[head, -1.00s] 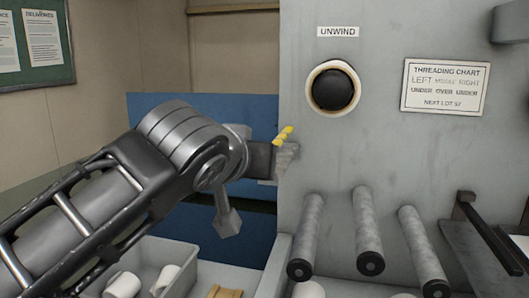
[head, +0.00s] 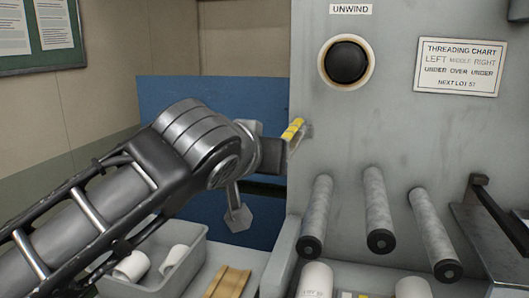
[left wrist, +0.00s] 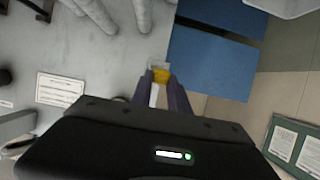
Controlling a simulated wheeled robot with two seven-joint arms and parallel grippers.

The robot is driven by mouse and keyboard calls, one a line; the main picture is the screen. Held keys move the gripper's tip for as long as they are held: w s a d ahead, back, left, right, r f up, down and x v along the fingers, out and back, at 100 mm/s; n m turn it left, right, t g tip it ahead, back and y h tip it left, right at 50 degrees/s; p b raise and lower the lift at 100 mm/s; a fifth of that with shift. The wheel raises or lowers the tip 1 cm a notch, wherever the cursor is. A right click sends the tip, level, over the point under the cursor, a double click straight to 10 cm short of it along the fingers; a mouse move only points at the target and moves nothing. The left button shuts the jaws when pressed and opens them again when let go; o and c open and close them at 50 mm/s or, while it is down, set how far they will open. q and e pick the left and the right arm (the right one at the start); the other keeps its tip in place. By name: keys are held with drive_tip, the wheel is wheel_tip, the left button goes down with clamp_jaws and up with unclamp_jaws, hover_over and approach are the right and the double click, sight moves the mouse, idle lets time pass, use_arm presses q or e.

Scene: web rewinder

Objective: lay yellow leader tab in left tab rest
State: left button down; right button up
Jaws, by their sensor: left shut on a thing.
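The yellow leader tab (head: 292,128) is at the tip of my left gripper (head: 290,140), near the left edge of the grey machine panel (head: 400,130). In the left wrist view the yellow tab (left wrist: 162,75) sits between the two dark fingers of my left gripper (left wrist: 161,80), which are shut on it. A small pale piece shows just beyond the fingertips there. I cannot tell whether it is the left tab rest or whether the tab touches it. My right gripper is out of view.
Three grey rollers (head: 376,205) stick out of the panel, right of and below my left gripper. A black round knob (head: 346,62) is above them. A grey bin (head: 200,265) with white rolls stands below my arm. A blue panel (head: 215,105) is behind.

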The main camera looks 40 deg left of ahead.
use_arm(q)
drive_tip(key=shift+f, duration=0.35)
drive_tip(key=c, duration=1.2)
unclamp_jaws()
drive_tip(key=shift+s, duration=0.1)
drive_tip(key=b+v, duration=0.1)
drive_tip(key=v, duration=0.6)
drive_tip(key=shift+s+d+r, duration=0.1)
drive_tip(key=shift+s+d, duration=0.05)
drive_tip(key=shift+s, duration=0.1)
